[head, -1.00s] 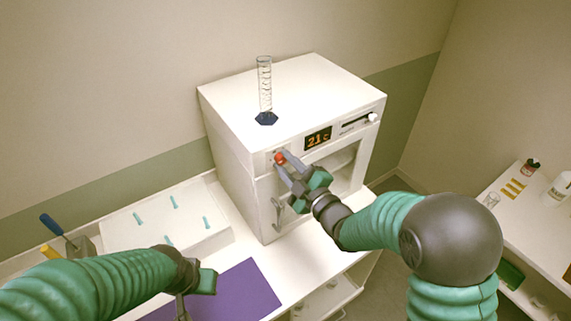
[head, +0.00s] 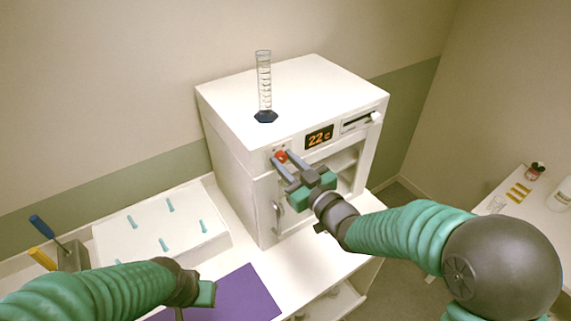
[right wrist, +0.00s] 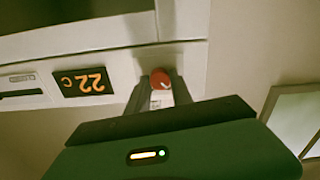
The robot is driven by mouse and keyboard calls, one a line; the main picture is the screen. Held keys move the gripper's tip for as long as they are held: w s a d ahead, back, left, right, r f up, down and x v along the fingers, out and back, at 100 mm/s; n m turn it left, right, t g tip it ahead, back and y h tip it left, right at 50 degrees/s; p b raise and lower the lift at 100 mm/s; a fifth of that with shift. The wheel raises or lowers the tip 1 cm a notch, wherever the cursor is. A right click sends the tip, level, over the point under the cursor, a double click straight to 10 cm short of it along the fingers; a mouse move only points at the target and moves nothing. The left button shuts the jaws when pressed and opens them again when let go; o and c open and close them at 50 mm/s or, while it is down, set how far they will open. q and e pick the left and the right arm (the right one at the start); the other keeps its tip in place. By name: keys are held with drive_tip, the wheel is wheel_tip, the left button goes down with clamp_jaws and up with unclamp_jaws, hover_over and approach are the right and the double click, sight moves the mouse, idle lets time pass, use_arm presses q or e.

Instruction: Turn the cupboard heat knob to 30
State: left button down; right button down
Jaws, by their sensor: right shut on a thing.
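The white cupboard (head: 236,150) stands on the bench, with a red heat knob (head: 281,156) at the upper left of its front. Its display (head: 319,137) reads 22 C. My right gripper (head: 283,160) is shut on the knob, one finger on each side. In the right wrist view the red knob (right wrist: 160,79) sits between the fingertips, and the display (right wrist: 82,82) appears upside down. My left gripper (head: 196,296) is low at the left over the purple mat; its fingers are too cut off to tell their opening.
A graduated cylinder (head: 264,88) stands on the cupboard top. A white pegged tray (head: 150,222) and a holder with blue and yellow handled tools (head: 70,256) are at the left. A purple mat (head: 245,290) lies in front. A side table with bottles (head: 560,195) is at the right.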

drive_tip(key=shift+s+f+m, duration=0.1)
drive_tip(key=shift+f+m, duration=0.3)
drive_tip(key=shift+m, duration=0.6)
drive_tip(key=c, duration=1.4)
unclamp_jaws()
drive_tip(key=shift+o, duration=1.3)
drive_tip(key=shift+r, duration=0.2)
drive_tip(key=shift+d, duration=0.1)
